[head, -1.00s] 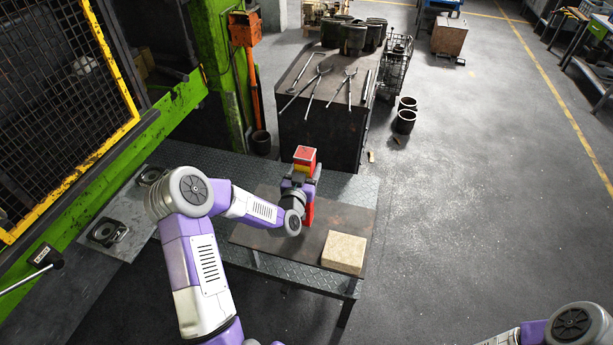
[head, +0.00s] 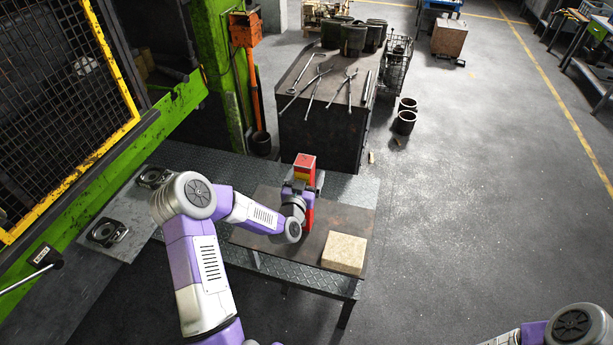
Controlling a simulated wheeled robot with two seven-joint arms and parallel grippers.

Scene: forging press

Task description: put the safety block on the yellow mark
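The safety block (head: 305,163) is a tall upright red bar with a square top, above a low table. My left gripper (head: 301,187) is around the middle of the block and appears shut on it; the fingers are mostly hidden by the wrist. The block's lower red part shows beside the wrist. I cannot tell whether its foot touches the table top. I cannot make out a yellow mark in this view. Only an elbow of my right arm shows at the bottom right; its gripper is out of view.
The low table (head: 268,200) also bears a tan slab (head: 344,253) at its right. A dark bench (head: 325,128) with tongs stands behind. The green press (head: 165,120) with a yellow-edged mesh guard (head: 60,90) is at left.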

